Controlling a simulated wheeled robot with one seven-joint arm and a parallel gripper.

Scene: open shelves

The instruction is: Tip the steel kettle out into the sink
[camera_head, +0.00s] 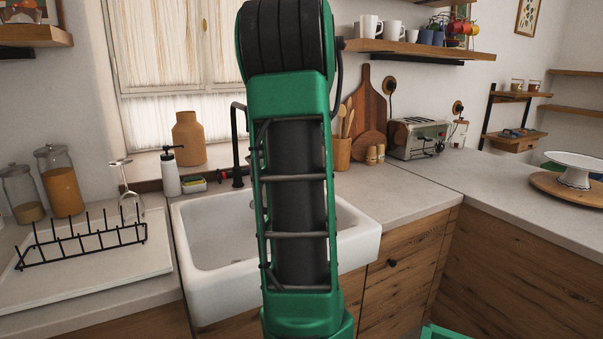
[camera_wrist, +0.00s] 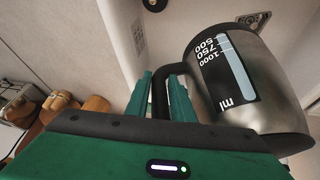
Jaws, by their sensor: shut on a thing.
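The steel kettle (camera_wrist: 268,75) fills the right of the wrist view, with a black scale panel whose numbers look upside down there. My gripper (camera_wrist: 161,92) is shut on its black handle, with green fingers on both sides.
A black tap (camera_head: 237,150) rises behind the sink, with a soap dispenser (camera_head: 170,172) beside it. A wire rack (camera_head: 85,240) and glass jars stand left. A toaster (camera_head: 418,138) and boards stand right. The counter right of the sink is mostly clear.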

